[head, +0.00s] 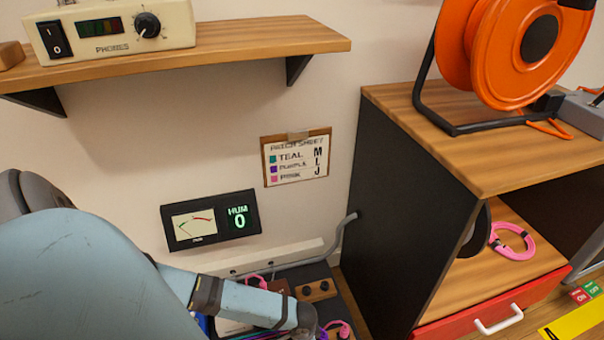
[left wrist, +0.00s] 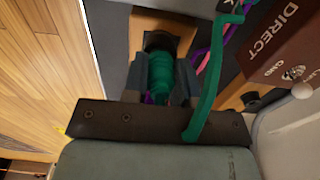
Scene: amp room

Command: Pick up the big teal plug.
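The big teal plug (left wrist: 160,75) is in the left wrist view, with its dark end at a black round socket on a wooden block (left wrist: 178,22). My left gripper (left wrist: 161,72) has one dark finger on each side of the plug, and the fingers look closed against it. A teal cable (left wrist: 207,85) passes just right of the fingers and over the gripper's dark plate. In the head view my left arm reaches down to the floor gear at bottom centre. The plug and the left fingertips are hidden there. My right gripper is in neither view.
A brown DIRECT box (left wrist: 275,45) stands right of the plug, with purple and pink cables close by. In the head view a meter (head: 210,220) reads HUM 0. A patch sheet (head: 297,158) hangs above. A cabinet (head: 400,215) with an open red drawer (head: 460,320) stands right.

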